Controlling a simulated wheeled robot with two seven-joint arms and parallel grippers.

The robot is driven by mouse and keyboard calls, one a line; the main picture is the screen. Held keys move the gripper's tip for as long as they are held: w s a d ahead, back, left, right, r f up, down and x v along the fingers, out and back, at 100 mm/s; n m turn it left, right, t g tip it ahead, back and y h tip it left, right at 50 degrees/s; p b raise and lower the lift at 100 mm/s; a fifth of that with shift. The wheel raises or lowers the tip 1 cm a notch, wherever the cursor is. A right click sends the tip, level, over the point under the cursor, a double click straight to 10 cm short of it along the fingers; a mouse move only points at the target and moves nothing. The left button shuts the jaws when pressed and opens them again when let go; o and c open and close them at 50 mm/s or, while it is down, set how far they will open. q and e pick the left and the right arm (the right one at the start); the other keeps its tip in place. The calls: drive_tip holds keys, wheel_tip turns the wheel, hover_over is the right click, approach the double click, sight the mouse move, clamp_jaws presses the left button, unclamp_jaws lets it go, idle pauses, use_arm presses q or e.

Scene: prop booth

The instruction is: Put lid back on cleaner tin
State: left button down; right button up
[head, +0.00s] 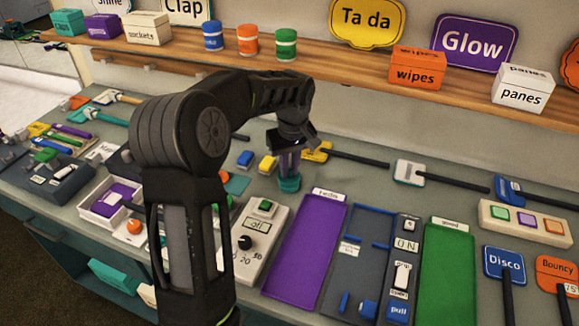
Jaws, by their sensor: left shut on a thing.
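My left gripper (290,155) points down over the middle of the bench, its arm rising from the lower left. It is shut on a small teal object (289,185), which shows below the fingers at or just above the bench top. Its upper part is hidden by the gripper, so I cannot tell whether it is the cleaner tin or its lid. Another teal piece (238,184) shows partly behind my arm. I cannot make out a tin clearly marked as cleaner. My right gripper is not in view.
A purple tray (305,250) and a green tray (445,275) lie in front, with a switch panel (400,270) between. A dial box (255,240) stands near my arm. A yellow block (268,165) is close left of the gripper. Blue, orange and green tins (285,45) stand on the shelf.

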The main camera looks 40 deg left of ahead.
use_arm(q)
drive_tip(key=c, duration=0.8)
unclamp_jaws()
drive_tip(key=shift+c, duration=0.2)
drive_tip(key=shift+r+p, duration=2.6)
drive_tip(key=shift+r, duration=0.95)
drive_tip(key=shift+c, duration=0.4)
clamp_jaws()
drive_tip(key=shift+f, duration=0.15)
drive_tip(key=shift+f+b, duration=2.25)
drive_tip(key=shift+f, duration=0.7)
